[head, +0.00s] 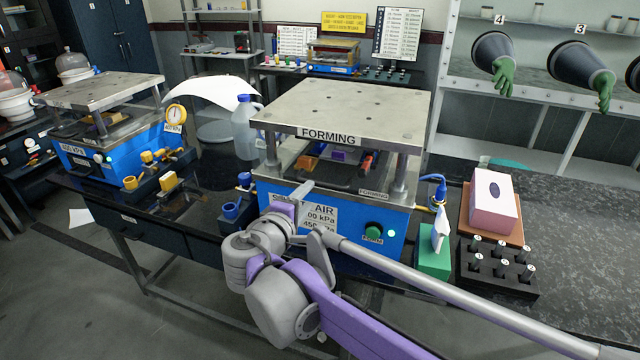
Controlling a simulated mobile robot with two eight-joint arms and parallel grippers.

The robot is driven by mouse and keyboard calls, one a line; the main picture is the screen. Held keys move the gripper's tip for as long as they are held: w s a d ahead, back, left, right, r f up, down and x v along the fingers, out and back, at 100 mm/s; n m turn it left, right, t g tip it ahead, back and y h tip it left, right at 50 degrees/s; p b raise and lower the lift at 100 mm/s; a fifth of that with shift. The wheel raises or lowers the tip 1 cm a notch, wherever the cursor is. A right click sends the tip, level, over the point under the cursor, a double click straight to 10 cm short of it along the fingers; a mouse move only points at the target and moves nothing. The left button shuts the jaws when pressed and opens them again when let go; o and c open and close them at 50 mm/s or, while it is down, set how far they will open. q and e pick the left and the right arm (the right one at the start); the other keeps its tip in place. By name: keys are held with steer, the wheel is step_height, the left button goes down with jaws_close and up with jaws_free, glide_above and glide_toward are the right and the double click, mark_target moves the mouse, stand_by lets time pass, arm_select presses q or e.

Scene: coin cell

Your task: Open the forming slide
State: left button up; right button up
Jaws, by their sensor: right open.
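The forming press (350,110) has a grey top plate marked FORMING and a blue base. Its forming slide (345,182) looks like the dark, flat tray low between the posts, under the top plate. A small FORMING label (373,194) is at its front right. My right gripper (302,190) is in front of the press's left front, near the slide's front edge. It is open and seems empty; its fingers are small and partly hidden by my wrist. I cannot tell whether it touches the slide or its handle. My left gripper is not in view.
A green button (374,231) is on the press front. A green box (434,262), a black rack (497,268) and a pink-and-white box (491,203) stand to the right. A second blue press (100,150) and a plastic bottle (246,128) are to the left.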

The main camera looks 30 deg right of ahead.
mark_target(319, 185)
steer(key=x, duration=0.9)
jaws_close()
stand_by(1.2)
